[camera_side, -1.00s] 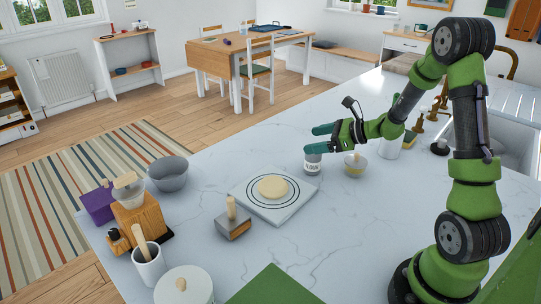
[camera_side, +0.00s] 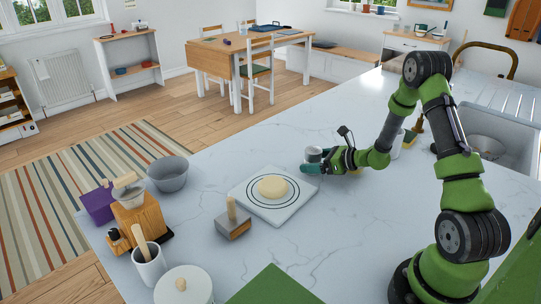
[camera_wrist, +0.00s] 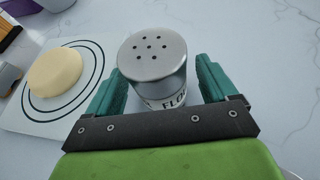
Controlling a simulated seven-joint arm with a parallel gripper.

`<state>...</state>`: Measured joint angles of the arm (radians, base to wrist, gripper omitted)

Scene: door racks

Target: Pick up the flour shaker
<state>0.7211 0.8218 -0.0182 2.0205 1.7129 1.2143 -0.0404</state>
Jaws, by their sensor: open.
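The flour shaker (camera_wrist: 153,60) has a silver lid with several holes and a white label reading part of "FLOUR". It stands upright on the counter, and its top shows in the side view (camera_side: 314,153). My gripper (camera_wrist: 157,88) is open, with one teal finger on either side of the shaker. In the side view, my gripper (camera_side: 316,164) is low over the counter at the shaker, and its fingers hide part of the shaker's body. I cannot tell whether the fingers touch it.
A white board (camera_side: 251,199) with a round of dough (camera_side: 273,186) lies left of the shaker. A wooden-handled scraper (camera_side: 233,224), a grey bowl (camera_side: 168,174) and a white crock (camera_side: 149,268) stand farther left. The counter in front of the shaker is clear.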

